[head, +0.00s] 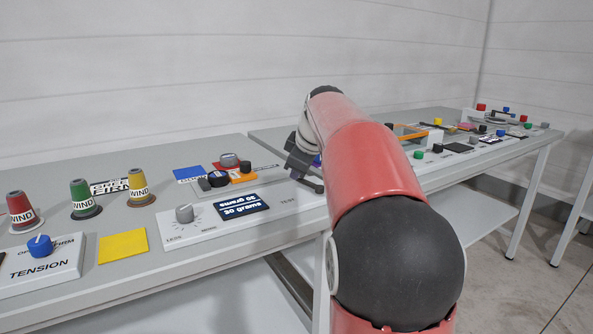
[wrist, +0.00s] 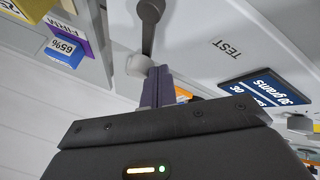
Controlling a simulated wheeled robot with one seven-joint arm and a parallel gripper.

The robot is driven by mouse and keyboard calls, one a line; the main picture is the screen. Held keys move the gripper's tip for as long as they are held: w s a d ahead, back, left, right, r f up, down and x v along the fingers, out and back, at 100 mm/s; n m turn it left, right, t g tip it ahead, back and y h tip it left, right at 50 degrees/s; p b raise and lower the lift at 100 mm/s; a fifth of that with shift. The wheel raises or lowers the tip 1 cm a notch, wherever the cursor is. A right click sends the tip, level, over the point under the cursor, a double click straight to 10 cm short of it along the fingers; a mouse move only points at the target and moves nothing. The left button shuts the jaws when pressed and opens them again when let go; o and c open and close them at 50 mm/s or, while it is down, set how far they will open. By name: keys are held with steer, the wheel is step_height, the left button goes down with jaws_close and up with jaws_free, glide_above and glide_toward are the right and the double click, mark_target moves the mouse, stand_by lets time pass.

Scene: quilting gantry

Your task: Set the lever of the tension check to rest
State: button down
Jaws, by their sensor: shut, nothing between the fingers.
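The tension check is a pale panel with a grey dial (head: 184,213) and a dark display (head: 240,207) reading 30 grams. The display (wrist: 262,88) shows upside down in the wrist view, next to the word TEST. The lever (wrist: 148,38) is a dark grey bar with a round dark end and a pale cylindrical knob (wrist: 138,66). In the head view the lever (head: 313,187) shows partly, below my gripper (head: 300,160). My gripper (wrist: 156,78) is shut and empty, its fingertips right beside the knob. Whether they touch, I cannot tell.
A blue TENSION dial (head: 40,245), a yellow pad (head: 123,246) and several WIND cones (head: 141,188) stand to the left. An orange-based device (head: 243,175) sits behind the panel. My arm hides part of the table.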

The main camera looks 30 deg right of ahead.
steer(key=shift+w+d, duration=0.35)
stand_by(0.3)
steer(key=shift+a, duration=0.1)
stand_by(0.3)
